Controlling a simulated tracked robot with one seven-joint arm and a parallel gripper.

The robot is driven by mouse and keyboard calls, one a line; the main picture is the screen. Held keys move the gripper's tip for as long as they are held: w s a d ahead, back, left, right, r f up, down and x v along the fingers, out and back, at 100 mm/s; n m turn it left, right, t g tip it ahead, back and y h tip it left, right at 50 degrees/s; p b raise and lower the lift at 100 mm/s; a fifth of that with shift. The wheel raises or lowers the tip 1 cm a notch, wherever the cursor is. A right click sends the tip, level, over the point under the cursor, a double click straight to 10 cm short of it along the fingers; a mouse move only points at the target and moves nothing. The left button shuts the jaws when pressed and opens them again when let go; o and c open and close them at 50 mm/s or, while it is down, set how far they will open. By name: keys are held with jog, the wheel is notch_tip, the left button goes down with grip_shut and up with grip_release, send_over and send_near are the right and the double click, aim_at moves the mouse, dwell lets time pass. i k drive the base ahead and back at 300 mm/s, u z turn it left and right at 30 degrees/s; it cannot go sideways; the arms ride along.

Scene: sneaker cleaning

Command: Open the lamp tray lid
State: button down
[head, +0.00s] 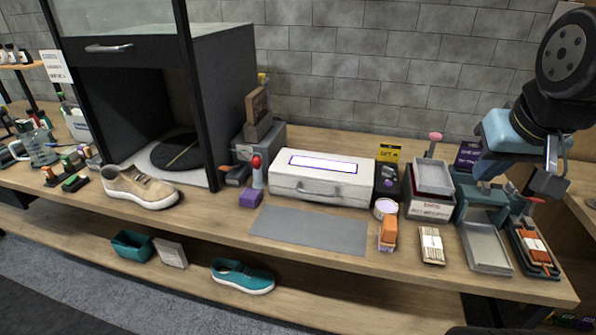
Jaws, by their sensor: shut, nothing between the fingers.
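The lamp tray is a white case (322,189) at the middle of the workbench, in the head view. Its lid (280,164) lies flat and looks closed. A purple-edged bright strip (330,164) runs along the lid's top, and a grey handle (303,188) is on the front face. My gripper (482,173) is shut and empty at the right, over the teal stand and well apart from the case. Its fingertips are partly hard to make out against the things behind.
A grey mat (309,230) lies before the case. A red-capped bottle (257,170) and purple block (251,198) stand to its left. A dark box (387,181), round tin (385,208) and stacked trays (433,177) crowd its right. A tan sneaker (139,187) and black cabinet (236,80) are left.

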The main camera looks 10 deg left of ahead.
aim_at(318, 174)
jog(key=u, duration=1.15)
jog(key=k, duration=0.6)
jog(key=z, duration=0.75)
jog(key=i, duration=1)
